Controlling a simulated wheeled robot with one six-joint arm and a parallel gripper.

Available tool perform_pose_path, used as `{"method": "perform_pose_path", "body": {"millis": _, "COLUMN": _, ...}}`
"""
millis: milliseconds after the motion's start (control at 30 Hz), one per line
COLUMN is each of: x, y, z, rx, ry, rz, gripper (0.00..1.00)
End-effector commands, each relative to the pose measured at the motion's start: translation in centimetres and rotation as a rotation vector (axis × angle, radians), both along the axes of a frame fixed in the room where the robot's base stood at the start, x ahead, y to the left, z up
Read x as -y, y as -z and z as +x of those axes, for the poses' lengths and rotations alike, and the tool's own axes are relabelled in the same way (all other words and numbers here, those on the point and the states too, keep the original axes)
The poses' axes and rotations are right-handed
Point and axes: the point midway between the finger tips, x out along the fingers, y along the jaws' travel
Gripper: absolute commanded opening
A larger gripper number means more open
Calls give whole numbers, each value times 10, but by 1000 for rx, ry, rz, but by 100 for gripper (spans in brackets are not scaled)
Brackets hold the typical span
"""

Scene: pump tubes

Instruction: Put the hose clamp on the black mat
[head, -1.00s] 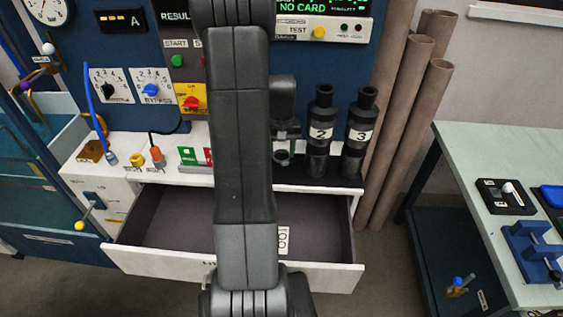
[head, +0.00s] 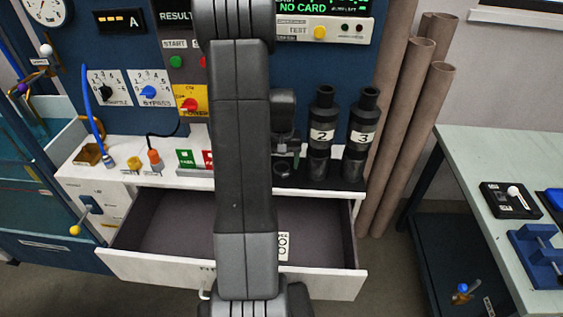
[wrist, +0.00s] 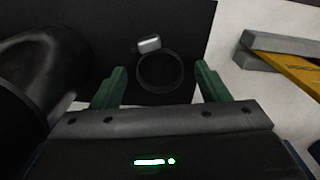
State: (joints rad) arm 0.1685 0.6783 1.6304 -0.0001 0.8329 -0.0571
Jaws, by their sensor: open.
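The hose clamp (wrist: 160,71) is a thin dark ring with a small silvery screw housing (wrist: 149,44). In the wrist view it appears to lie flat on a black surface (wrist: 190,25), which looks like the black mat. My gripper (wrist: 159,80) is open, with one green finger on each side of the ring and gaps between. In the head view, my gripper is mostly hidden by my arm. A dark ring, probably the clamp (head: 282,170), shows just left of the black tubes, on the dark area (head: 325,184) at the bench's front.
Black tubes marked 2 (head: 321,135) and 3 (head: 361,138) stand just right of the ring. A black cylinder (wrist: 45,65) is close on the left in the wrist view. An open drawer (head: 165,265) juts out below. A side table (head: 470,165) stands at right.

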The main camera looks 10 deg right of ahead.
Motion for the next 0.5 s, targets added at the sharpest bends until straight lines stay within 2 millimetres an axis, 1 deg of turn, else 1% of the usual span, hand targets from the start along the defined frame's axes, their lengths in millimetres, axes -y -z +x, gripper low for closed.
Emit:
{"method": "perform_pose_path", "body": {"millis": 167, "x": 0, "y": -3, "z": 0, "rx": 0, "ry": 0, "rz": 0, "gripper": 69}}
{"method": "perform_pose_path", "body": {"millis": 267, "x": 0, "y": -10, "z": 0, "rx": 1, "ry": 0, "rz": 0, "gripper": 69}}
{"method": "perform_pose_path", "body": {"millis": 367, "x": 0, "y": -21, "z": 0, "rx": 2, "ry": 0, "rz": 0, "gripper": 69}}
{"method": "perform_pose_path", "body": {"millis": 500, "x": 0, "y": -42, "z": 0, "rx": 1, "ry": 0, "rz": 0, "gripper": 69}}
